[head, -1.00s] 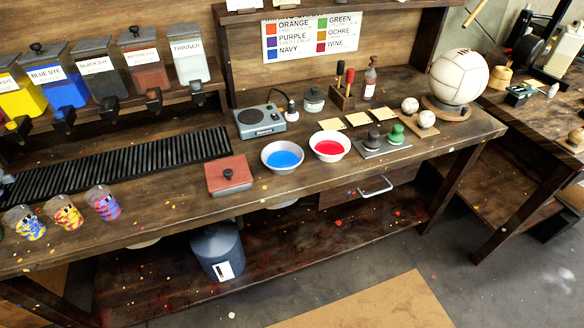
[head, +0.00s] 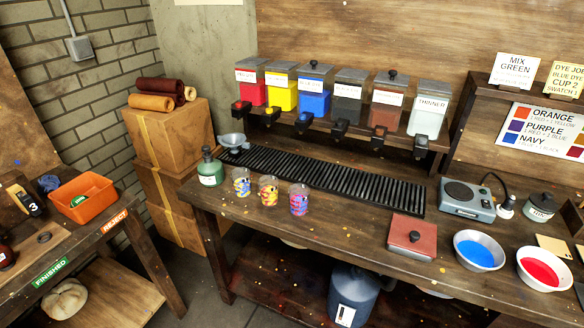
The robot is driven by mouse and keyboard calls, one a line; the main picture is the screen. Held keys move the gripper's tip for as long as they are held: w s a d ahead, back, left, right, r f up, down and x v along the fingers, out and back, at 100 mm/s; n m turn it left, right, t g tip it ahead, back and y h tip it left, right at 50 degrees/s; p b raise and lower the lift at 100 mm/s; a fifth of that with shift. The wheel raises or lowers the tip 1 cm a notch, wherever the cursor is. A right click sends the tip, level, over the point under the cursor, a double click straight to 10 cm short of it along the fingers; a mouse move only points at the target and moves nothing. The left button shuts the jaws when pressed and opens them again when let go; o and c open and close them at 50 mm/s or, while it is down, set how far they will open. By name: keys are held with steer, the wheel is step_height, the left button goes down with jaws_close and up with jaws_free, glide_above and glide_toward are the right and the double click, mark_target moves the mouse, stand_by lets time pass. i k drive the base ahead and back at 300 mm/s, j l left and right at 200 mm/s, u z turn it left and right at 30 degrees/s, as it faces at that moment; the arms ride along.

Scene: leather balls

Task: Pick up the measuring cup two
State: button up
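Three clear cups with colourful splattered patterns stand upright in a row on the front left of the dye bench. They are the left cup (head: 241,182), the middle cup (head: 268,190) with yellow, red and blue marks, and the right cup (head: 299,199) with mostly blue and red marks. No readable number shows on them, so I cannot tell which is cup two. My gripper is not in view.
A black drip grate (head: 325,180) and a row of dye dispensers stand behind the cups. A green bottle (head: 210,168) stands left of them. A red lidded box (head: 411,237), blue bowl (head: 479,250) and red bowl (head: 543,269) are to the right.

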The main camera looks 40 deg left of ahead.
mark_target(268, 185)
steer(key=u, duration=1.2)
